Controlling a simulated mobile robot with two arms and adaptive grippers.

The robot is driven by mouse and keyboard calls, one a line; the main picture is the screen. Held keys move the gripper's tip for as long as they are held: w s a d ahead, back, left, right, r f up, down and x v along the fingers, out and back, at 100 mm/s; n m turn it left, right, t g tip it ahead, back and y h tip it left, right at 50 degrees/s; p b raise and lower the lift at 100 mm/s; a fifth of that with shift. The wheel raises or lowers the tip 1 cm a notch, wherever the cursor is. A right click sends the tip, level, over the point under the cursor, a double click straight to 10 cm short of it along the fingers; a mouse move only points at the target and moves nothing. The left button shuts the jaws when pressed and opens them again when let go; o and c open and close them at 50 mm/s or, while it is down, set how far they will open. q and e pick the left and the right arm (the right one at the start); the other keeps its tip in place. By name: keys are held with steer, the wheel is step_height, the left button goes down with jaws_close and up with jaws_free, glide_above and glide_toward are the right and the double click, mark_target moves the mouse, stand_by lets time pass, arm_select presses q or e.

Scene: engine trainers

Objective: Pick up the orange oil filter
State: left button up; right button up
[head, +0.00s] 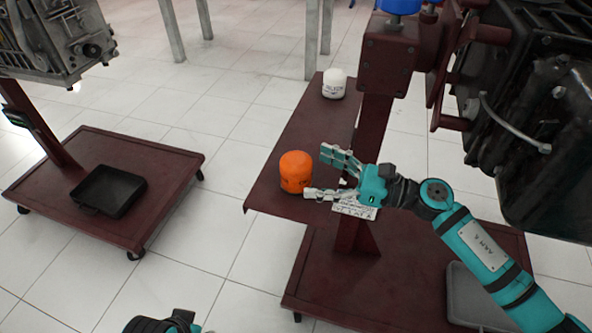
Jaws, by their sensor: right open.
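The orange oil filter (295,172) stands upright on the dark red shelf (274,203) of the engine stand, near its front left. My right gripper (315,174) is open just to the right of the filter, its fingers pointing left toward it. The upper finger is near the filter's top right and the lower finger near its base. I cannot tell whether either finger touches it. Only a part of my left gripper (165,322) shows at the bottom edge, far from the filter, and its jaws cannot be made out.
A white filter (334,83) stands at the shelf's back. The stand's post (372,135) and the hanging engine (535,120) are on the right. A labelled card (356,206) lies by my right gripper. A second stand (150,160) with a black tray (108,191) is left.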

mark_target(296, 167)
steer(key=shift+x, duration=2.75)
steer(key=c, duration=1.4)
